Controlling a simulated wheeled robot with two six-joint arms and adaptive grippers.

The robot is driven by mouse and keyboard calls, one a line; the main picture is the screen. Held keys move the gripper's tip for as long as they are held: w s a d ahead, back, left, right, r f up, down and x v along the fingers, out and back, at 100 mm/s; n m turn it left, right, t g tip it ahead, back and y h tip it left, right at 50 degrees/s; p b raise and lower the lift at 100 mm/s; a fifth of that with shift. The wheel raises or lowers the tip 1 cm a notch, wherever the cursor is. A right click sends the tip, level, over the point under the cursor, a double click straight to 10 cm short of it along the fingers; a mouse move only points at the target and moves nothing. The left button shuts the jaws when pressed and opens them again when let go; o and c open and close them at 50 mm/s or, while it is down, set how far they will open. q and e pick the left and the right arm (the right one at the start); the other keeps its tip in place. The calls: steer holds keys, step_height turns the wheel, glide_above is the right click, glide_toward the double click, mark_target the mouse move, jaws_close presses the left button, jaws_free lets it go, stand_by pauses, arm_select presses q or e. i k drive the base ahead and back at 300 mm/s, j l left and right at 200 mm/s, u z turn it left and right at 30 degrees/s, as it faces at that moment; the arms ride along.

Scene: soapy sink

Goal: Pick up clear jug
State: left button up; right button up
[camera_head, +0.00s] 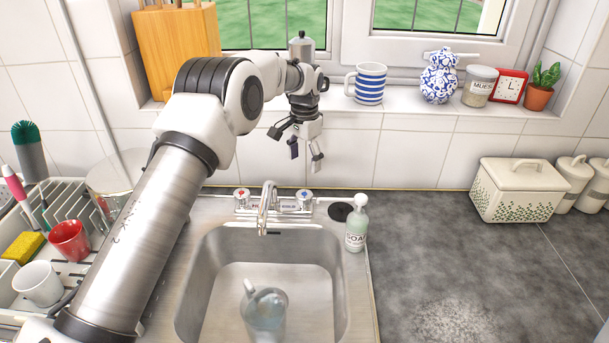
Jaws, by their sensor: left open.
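The clear jug (265,312) stands in the metal sink (220,262), near the lower edge of the view, with its handle toward the upper left. My left gripper (304,160) is open and empty. It hangs in front of the tiled wall below the window sill, above and behind the tap, well away from the jug. My right gripper is not in view.
The tap (266,205) rises at the sink's back edge, with a soap bottle (357,226) at its right. A dish rack with a red cup (69,240) and white cup (38,284) is at left. A striped mug (370,84) stands on the sill. The right counter (450,260) is largely clear.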

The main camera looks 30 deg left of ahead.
mark_target(263, 308)
steer(key=k+l, duration=0.5)
steer(key=k, duration=0.2)
steer(key=k+l, duration=0.5)
steer(key=k, duration=0.15)
